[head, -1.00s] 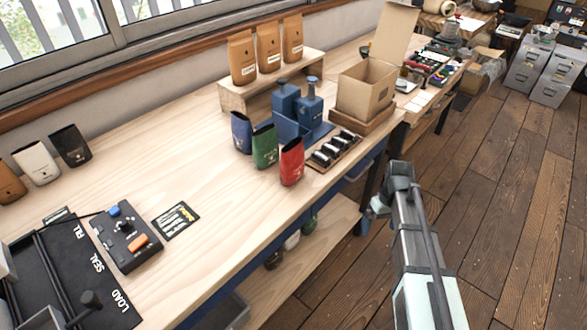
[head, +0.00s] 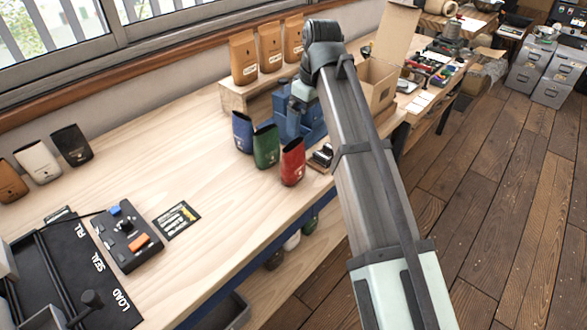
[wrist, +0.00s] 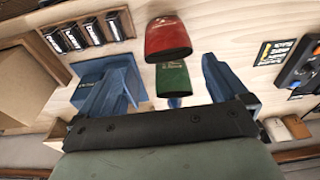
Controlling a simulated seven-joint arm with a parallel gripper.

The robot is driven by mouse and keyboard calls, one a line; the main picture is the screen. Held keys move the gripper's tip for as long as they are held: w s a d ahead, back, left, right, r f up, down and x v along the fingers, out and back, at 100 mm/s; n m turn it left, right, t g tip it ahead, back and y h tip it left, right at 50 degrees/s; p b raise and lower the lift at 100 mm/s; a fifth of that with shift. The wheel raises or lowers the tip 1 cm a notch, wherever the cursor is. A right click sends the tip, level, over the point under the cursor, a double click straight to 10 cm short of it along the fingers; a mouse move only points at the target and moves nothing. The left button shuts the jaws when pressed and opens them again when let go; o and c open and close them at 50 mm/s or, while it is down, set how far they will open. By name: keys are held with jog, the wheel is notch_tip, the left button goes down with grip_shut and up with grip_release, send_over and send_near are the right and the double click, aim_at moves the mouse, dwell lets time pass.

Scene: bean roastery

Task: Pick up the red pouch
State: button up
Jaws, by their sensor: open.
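The red pouch (head: 292,162) stands upright near the front edge of the bench in the head view, at the front end of a short row. The green pouch (head: 266,146) is beside it, then the blue pouch (head: 242,132). In the wrist view, the red pouch (wrist: 168,38) is at top centre, beyond the green pouch (wrist: 172,80). My gripper (wrist: 166,68) is open, its two fingers spread to either side of the green pouch in the picture, with nothing seen held. In the head view, my arm mostly hides the gripper.
A rack of small dark labelled containers (wrist: 88,32) is beside the red pouch. Brown bags (head: 269,46) stand on a wooden riser, and an open cardboard box (head: 378,85) is to the right. The bench left of the pouches is mostly clear.

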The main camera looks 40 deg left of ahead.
aim_at(294, 145)
jog(key=shift+n, duration=0.3)
jog(key=f, duration=0.1)
jog(key=s+a+f, duration=0.1)
jog(key=f, duration=0.1)
jog(key=a+f, duration=0.1)
jog(key=f, duration=0.1)
jog(key=shift+s+f, duration=0.2)
jog(key=shift+a+f, duration=0.2)
jog(key=shift+f, duration=0.8)
jog(key=shift+a+f, duration=0.25)
jog(key=shift+f, duration=0.75)
jog(key=shift+a+f, duration=0.2)
jog(key=shift+f, duration=0.8)
jog(key=c, duration=0.9)
